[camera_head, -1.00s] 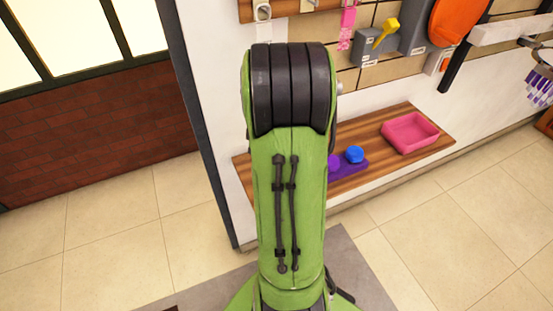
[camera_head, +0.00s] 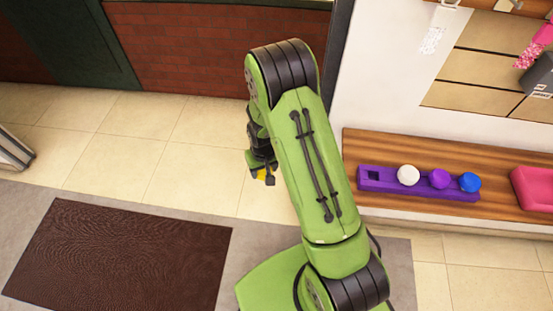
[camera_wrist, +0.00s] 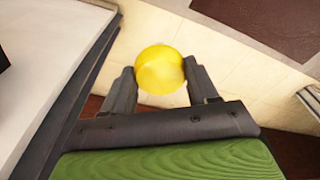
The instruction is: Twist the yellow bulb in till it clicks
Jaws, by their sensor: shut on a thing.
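The yellow bulb (camera_wrist: 160,70) is round and sits between the two fingers of my gripper (camera_wrist: 162,84) in the wrist view. The fingers touch it on both sides, and its base is hidden. In the head view my gripper (camera_head: 263,177) hangs to the left of my green arm, over the tiled floor, with a small patch of yellow (camera_head: 262,174) showing in it.
A wooden shelf (camera_head: 400,148) on the right carries a purple rack (camera_head: 440,193) with a white bulb (camera_head: 408,175), a purple bulb (camera_head: 439,179) and a blue bulb (camera_head: 470,182). A pink tray (camera_head: 535,187) stands beside it. A dark mat (camera_head: 120,255) lies on the open floor at left.

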